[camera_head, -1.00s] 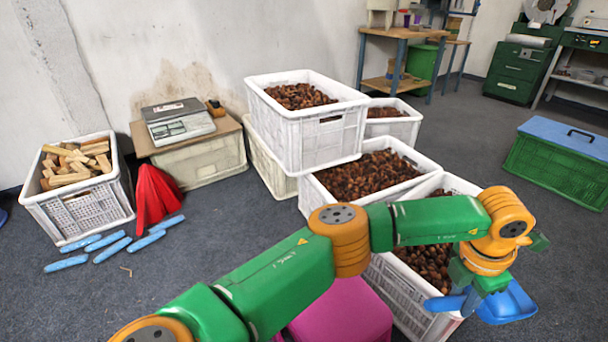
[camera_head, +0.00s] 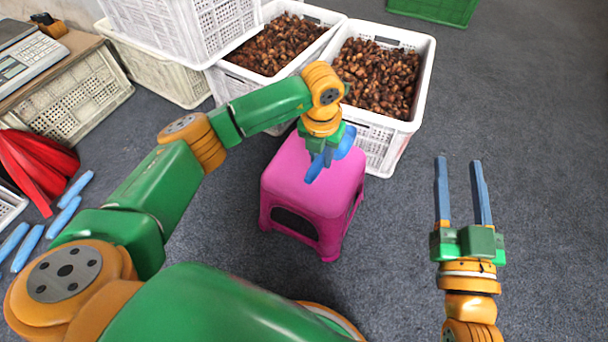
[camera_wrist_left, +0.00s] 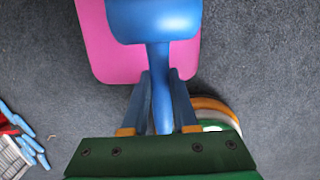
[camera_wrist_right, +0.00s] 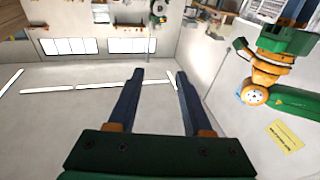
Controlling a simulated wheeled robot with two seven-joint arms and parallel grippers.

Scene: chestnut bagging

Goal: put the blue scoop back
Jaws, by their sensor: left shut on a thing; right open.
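The blue scoop (camera_head: 346,141) is held by my left gripper (camera_head: 317,165), near the pink stool's (camera_head: 312,188) top in the head view. In the left wrist view, the fingers of my left gripper (camera_wrist_left: 160,82) are on either side of the scoop's handle, and the scoop's bowl (camera_wrist_left: 155,20) points away from the palm over the pink stool (camera_wrist_left: 103,50). The scoop looks empty from there. Whether it touches the stool cannot be told. My right gripper (camera_head: 459,165) is open and empty, over bare floor to the right of the stool.
White crates of chestnuts stand behind the stool, one at right (camera_head: 392,122) and one at centre (camera_head: 231,85). A scale (camera_head: 25,58) sits at far left. Floor at right is clear.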

